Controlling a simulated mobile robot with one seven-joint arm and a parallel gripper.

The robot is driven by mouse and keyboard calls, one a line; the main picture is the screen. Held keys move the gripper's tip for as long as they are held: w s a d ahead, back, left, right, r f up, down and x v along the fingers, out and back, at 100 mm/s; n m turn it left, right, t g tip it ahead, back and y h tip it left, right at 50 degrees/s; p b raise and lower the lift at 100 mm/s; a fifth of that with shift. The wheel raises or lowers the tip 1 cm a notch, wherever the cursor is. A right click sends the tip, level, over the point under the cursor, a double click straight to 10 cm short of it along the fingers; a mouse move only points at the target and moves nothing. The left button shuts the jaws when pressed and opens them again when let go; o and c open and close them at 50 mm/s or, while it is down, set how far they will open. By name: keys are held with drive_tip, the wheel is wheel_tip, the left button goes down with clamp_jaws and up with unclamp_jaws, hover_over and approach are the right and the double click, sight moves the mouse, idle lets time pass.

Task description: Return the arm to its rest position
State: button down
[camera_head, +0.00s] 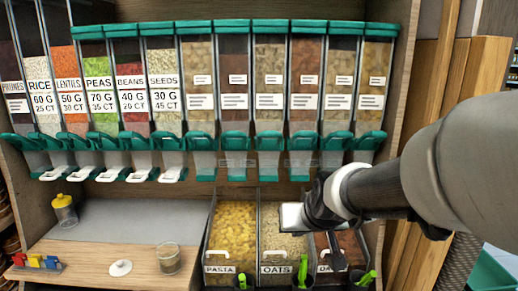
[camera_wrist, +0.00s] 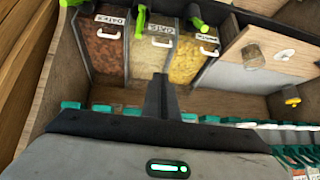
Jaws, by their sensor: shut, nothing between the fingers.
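My arm reaches in from the right in the head view. My gripper (camera_head: 334,252) points down over the bins, and its fingers also show at the middle of the wrist view (camera_wrist: 160,85). The fingers are together with nothing between them. Below are the pasta bin (camera_head: 233,232), the oats bin (camera_head: 284,244) and the dates bin (camera_head: 346,243). My arm and hand hide part of the oats and dates bins.
A row of dispensers with teal spouts (camera_head: 236,142) stands behind the bins. A glass jar (camera_head: 168,259), a white lid (camera_head: 120,268) and a yellow-topped jar (camera_head: 64,211) stand on the counter at left. Green-handled scoops (camera_head: 302,271) stand at the bin fronts. Wooden panels (camera_head: 463,75) are at right.

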drive_tip(key=s+d+r+g+h, duration=0.1)
drive_tip(key=s+d+r, duration=0.1)
drive_tip(key=s, duration=0.9)
drive_tip(key=s+d+r+g, duration=0.2)
drive_tip(key=s+d, duration=0.1)
drive_tip(key=s, duration=0.7)
wheel_tip(320, 180, up, 22)
drive_tip(key=p, duration=2.2)
drive_tip(key=shift+w+a+r+m, duration=0.2)
drive_tip(key=shift+w+m, duration=0.05)
drive_tip(key=shift+m, duration=0.15)
